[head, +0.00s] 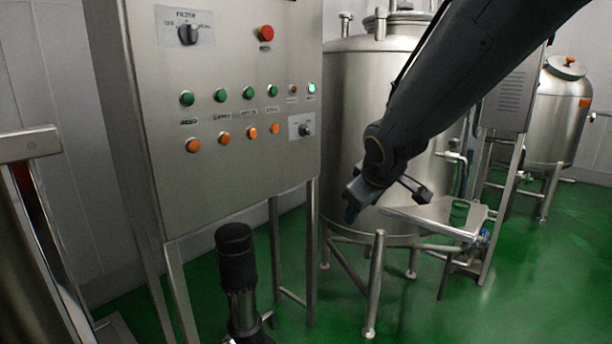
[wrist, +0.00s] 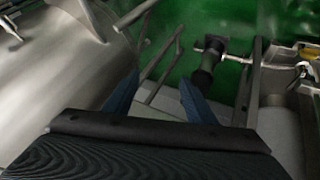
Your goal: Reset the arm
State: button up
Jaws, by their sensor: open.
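My arm (head: 455,75) reaches in from the upper right of the head view and points down to the left. My gripper (head: 385,208) is at its end, in front of the large steel tank and to the right of the control panel. In the wrist view my gripper (wrist: 160,90) shows two blue fingers spread apart with nothing between them. The gripper holds nothing. Its far fingertip is partly hidden in the head view.
A steel control panel (head: 245,110) with buttons stands at left. A large tank (head: 350,100) stands behind my arm, and a smaller tank (head: 555,125) at far right. A black-topped pump (head: 236,255) stands below the panel. Green floor (head: 530,260) is open at lower right.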

jog(key=s+d+f+m+g, duration=0.3)
jog(key=s+f, duration=0.4)
jog(key=s, duration=0.5)
jog(key=s+d+f+m+g, duration=0.3)
jog(key=s+f+m+g, duration=0.2)
jog(key=s, duration=0.7)
notch_tip(320, 180, down, 2)
jog(key=shift+s+d+f, duration=0.1)
jog(key=shift+s+d, duration=0.1)
jog(key=shift+s, duration=0.05)
